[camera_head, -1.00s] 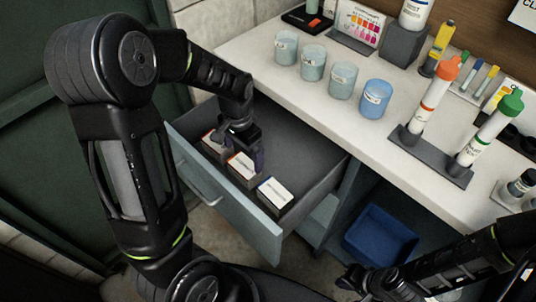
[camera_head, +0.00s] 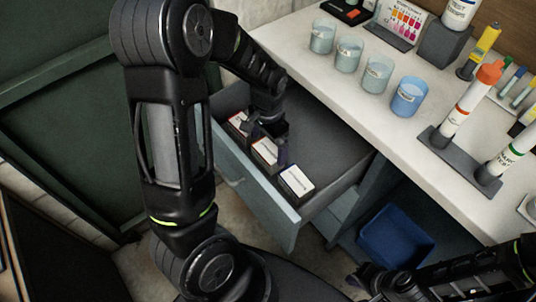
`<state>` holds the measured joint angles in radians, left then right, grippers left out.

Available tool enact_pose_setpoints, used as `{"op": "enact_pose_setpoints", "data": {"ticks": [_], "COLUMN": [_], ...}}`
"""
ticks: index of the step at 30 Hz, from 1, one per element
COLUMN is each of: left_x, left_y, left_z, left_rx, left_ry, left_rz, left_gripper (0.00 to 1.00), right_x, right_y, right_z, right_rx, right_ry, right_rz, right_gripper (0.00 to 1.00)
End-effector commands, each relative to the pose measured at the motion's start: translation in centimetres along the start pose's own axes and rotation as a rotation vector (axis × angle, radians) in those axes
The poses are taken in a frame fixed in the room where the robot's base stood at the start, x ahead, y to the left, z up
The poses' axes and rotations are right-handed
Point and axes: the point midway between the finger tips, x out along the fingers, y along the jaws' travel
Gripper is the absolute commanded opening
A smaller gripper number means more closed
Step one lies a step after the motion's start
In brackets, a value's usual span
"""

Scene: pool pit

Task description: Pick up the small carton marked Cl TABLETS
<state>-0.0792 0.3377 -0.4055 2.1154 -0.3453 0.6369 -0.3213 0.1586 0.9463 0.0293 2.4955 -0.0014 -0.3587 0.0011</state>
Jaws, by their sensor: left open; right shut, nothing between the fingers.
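Three small white-topped cartons stand in a row in the open drawer: one at the back left (camera_head: 237,121), one in the middle (camera_head: 265,152) and one at the front right (camera_head: 297,182). Their lettering is too small to read, so I cannot tell which is marked Cl TABLETS. My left gripper (camera_head: 268,141) is open and points down into the drawer, its fingers at the middle carton and partly covering it. I cannot tell whether they touch it. My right gripper (camera_head: 362,281) is shut and empty, low in the picture below the blue bin.
The drawer front (camera_head: 254,190) and its walls surround the cartons; its right part is empty. The white counter (camera_head: 330,78) above holds several cups, including a blue one (camera_head: 408,97), and test tubes in a rack (camera_head: 462,160). A blue bin (camera_head: 395,238) sits below.

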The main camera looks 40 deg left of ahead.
Motion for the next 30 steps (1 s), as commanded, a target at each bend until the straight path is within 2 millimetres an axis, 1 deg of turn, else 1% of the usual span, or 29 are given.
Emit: {"op": "enact_pose_setpoints", "data": {"ticks": [7, 11, 30], "left_x": [3.5, 4.8, 4.9], "left_y": [-0.2, -0.2, -0.2], "left_z": [0.0, -0.1, -0.2], "left_rx": [-0.001, 0.000, -0.001], "left_ry": [-0.005, -0.003, 0.000], "left_rz": [0.001, 0.001, 0.000], "left_gripper": [1.00, 1.00, 0.99], "right_x": [-0.1, 0.0, 0.0], "right_y": [0.0, 0.0, 0.0], "right_z": [0.0, 0.0, 0.0], "right_rx": [0.000, 0.000, 0.000], "right_ry": [0.000, 0.000, 0.000], "right_rz": [0.000, 0.000, 0.000], "right_gripper": [0.00, 0.00, 0.00]}}
